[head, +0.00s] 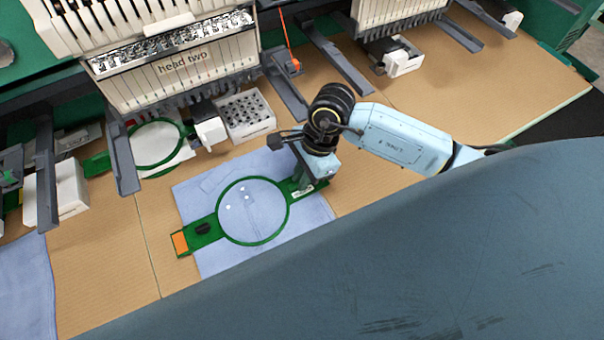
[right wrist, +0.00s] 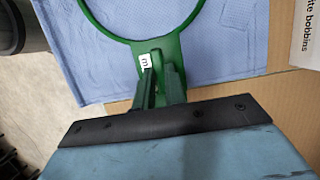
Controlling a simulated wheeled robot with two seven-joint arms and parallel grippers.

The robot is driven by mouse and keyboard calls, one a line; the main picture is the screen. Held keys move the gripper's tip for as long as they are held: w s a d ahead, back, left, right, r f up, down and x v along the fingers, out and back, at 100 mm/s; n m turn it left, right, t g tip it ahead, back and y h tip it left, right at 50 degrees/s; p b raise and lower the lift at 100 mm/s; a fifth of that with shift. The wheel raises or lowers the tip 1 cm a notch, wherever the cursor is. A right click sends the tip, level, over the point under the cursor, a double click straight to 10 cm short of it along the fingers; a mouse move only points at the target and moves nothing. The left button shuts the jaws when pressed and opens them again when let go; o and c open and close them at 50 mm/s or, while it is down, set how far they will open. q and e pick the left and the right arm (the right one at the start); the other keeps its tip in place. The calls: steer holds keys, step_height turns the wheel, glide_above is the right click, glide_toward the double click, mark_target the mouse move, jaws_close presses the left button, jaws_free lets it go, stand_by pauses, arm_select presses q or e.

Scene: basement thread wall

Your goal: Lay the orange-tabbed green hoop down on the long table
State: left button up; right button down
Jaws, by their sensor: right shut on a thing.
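The green hoop (head: 221,224) has an orange tab (head: 180,242) on its left arm, with a dark knob beside it. It is over a blue cloth on the tan long table (head: 120,265); I cannot tell whether it touches the cloth. My right gripper (head: 306,188) is shut on the hoop's right arm, the end opposite the orange tab. In the right wrist view, the fingers (right wrist: 161,88) grip the green arm beside a small white label, and the ring (right wrist: 98,24) reaches away, partly cut off. My left gripper is not in view.
The blue cloth (head: 315,212) lies under the hoop. Behind it are the embroidery head marked "head two" (head: 180,70), a white perforated tray (head: 246,113) and another green hoop (head: 135,147) at the machine. Grey support arms jut over the table. Bare table is left of the cloth.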

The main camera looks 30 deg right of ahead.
steer(key=c, duration=1.4)
jaws_free()
steer(key=shift+f, duration=0.1)
steer(key=v, duration=1.3)
steer(key=shift+d, duration=0.1)
